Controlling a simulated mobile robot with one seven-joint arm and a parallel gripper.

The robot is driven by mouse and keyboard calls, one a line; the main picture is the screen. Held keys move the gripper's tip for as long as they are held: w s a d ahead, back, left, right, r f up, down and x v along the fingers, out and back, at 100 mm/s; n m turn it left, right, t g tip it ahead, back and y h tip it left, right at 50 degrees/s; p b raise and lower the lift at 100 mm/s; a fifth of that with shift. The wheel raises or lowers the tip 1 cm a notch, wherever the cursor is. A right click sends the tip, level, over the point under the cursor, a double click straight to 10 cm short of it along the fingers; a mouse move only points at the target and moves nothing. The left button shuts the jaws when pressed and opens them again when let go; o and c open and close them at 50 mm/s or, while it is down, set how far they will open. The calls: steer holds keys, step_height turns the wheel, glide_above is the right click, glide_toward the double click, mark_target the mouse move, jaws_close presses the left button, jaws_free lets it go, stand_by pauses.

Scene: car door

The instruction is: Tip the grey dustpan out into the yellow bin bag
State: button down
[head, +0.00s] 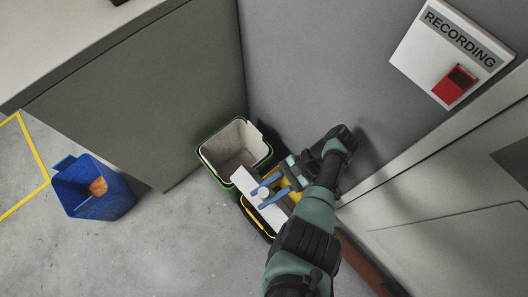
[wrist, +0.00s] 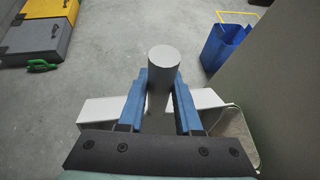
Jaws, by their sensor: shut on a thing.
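My gripper (head: 267,191), with blue fingers, is shut on the round grey handle of the dustpan. In the wrist view the handle (wrist: 164,62) stands between the two fingers. The pale, flat dustpan body (head: 247,186) lies below the fingers, over a dark bin with a yellow liner, which I take for the yellow bin bag (head: 249,210). The pan and my arm hide most of that bag's opening. The pan also shows on both sides of the fingers in the wrist view (wrist: 98,111). I cannot see whether anything lies in the pan.
A green bin with a pale liner (head: 232,146) stands close beside, against the grey walls. A blue bin (head: 95,196) with something orange-brown inside stands at the left. A white panel with a red switch (head: 455,84) hangs on the wall. Floor is clear in the lower left.

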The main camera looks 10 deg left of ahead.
step_height(320, 180, up, 2)
steer(key=shift+r+p, duration=0.1)
steer(key=shift+p, duration=0.6)
